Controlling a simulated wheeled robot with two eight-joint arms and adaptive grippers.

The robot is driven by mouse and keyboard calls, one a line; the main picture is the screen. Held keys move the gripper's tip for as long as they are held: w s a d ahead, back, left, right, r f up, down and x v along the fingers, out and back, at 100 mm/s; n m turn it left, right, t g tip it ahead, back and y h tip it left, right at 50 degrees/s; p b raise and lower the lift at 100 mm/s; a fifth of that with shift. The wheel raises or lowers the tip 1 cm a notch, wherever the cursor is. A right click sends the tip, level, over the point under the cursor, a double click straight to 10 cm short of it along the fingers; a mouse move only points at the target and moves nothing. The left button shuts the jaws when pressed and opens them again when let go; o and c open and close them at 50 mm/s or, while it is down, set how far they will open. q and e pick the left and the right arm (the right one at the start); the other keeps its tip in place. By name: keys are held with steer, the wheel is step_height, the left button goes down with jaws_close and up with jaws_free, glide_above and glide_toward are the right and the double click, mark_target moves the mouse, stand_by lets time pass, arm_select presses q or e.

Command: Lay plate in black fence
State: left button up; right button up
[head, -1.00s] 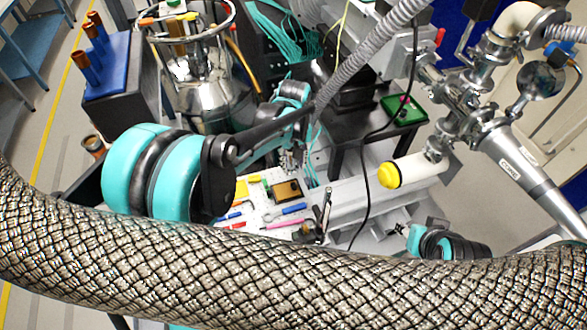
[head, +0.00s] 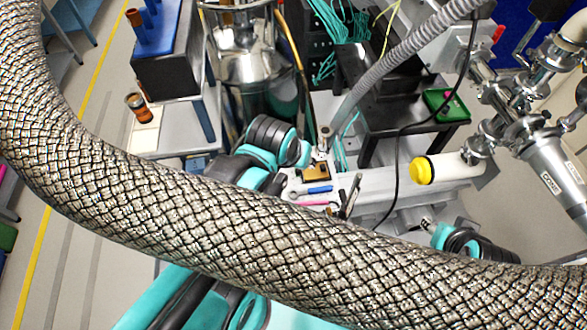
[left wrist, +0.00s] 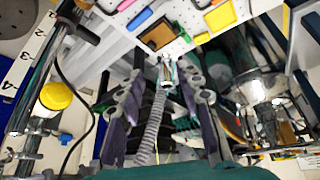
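A copper-brown plate-like square with a dark border (head: 315,172) lies on the white pegboard; it is larger in the left wrist view (left wrist: 160,34). I cannot tell whether the brown part is a separate plate inside a black fence. My left gripper (left wrist: 162,80) is open in the left wrist view, its fingers apart with no held object visible between them, just off the board's edge. In the head view the braided hose hides much of my left arm. My right arm's end (head: 430,226) shows at the lower right; its fingers cannot be made out.
A thick braided hose (head: 215,215) crosses the head view. Blue (head: 319,189) and pink pieces lie on the board. A yellow-capped cylinder (head: 424,171) and metal beam pipes stand to the right. A black stand (head: 415,115) holds a green tray (head: 446,105). A steel vessel (head: 246,65) stands behind.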

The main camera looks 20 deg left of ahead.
arm_select(q)
steer(key=shift+s+a+f+m+t, duration=0.15)
steer(key=shift+s+m+t, duration=0.1)
steer(key=shift+s, duration=0.25)
steer(key=shift+s+f+m+t, duration=0.2)
steer(key=shift+s, duration=0.25)
steer(key=shift+s+a+f+m+t, duration=0.15)
steer(key=shift+s+m+t, duration=0.1)
steer(key=shift+s, duration=0.25)
steer(key=shift+d, duration=0.1)
